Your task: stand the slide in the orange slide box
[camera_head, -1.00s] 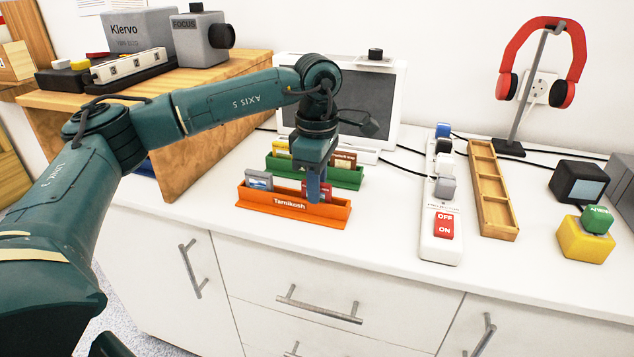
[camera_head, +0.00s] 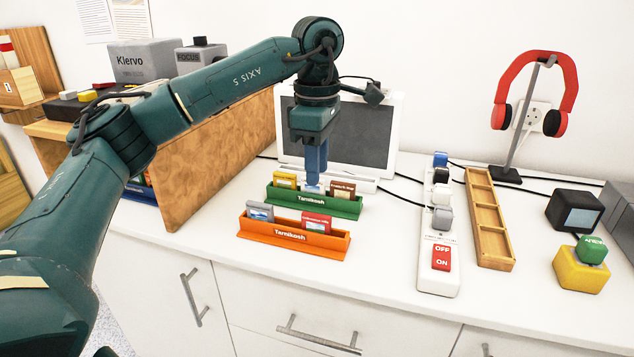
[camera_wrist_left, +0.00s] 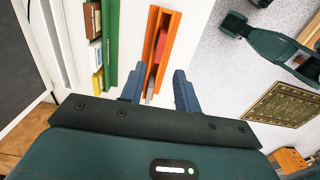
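The orange slide box (camera_head: 292,240) stands on the white counter. A grey slide (camera_head: 260,211) stands at its left end and a red slide (camera_head: 316,221) stands right of its middle, tilted slightly. The box also shows in the left wrist view (camera_wrist_left: 172,42), with the red slide (camera_wrist_left: 161,45) and grey slide (camera_wrist_left: 150,88) in it. My left gripper (camera_head: 315,178) points down above the boxes, in front of the green box in the picture. Its fingers (camera_wrist_left: 160,88) are apart in the left wrist view, with nothing held between them. My right gripper does not show.
Behind the orange box stands a green slide box (camera_head: 340,207) with several slides. A framed dark screen (camera_head: 350,135) stands at the back. A power strip (camera_head: 438,265) and wooden tray (camera_head: 487,220) lie to the right. Bare counter lies between the boxes and strip.

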